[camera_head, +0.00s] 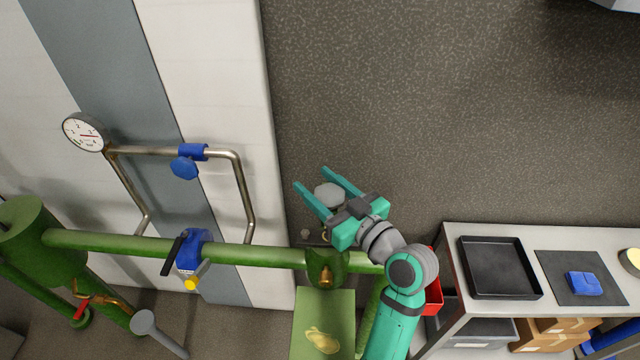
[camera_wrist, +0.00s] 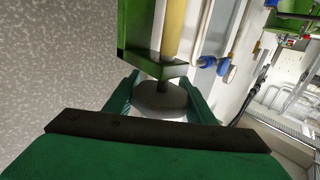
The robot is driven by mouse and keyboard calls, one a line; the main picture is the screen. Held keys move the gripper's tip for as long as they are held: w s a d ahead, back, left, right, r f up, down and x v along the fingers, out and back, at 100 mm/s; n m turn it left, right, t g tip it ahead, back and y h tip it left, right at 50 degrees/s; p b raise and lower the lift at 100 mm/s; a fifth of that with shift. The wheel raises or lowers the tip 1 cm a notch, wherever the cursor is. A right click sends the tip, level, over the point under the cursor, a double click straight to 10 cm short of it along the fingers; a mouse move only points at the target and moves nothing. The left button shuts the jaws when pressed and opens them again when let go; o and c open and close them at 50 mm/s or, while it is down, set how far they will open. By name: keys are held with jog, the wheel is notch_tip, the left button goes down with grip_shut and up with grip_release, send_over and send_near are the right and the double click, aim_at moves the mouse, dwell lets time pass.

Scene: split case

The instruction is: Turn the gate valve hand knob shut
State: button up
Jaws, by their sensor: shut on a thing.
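A grey faceted hand knob (camera_head: 329,194) sits between the two teal fingers of my gripper (camera_head: 311,178) in the head view. In the wrist view the grey knob (camera_wrist: 160,99) is between the fingers, at the end of a short stem below a green body (camera_wrist: 150,62) with a yellow part. My gripper is shut on the knob, one finger on each side.
A thin steel pipe with a blue knob (camera_head: 185,167) and a pressure gauge (camera_head: 86,132) stands to the left. A blue valve with a black lever (camera_head: 172,254) is on the green pipe (camera_head: 120,246). A table with a black tray (camera_head: 498,268) stands at right.

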jog(key=shift+w+d, duration=0.1)
jog(key=shift+r, duration=0.1)
jog(key=shift+m+t+h, duration=0.3)
jog(key=shift+t+h, duration=0.1)
jog(key=shift+h, duration=0.1)
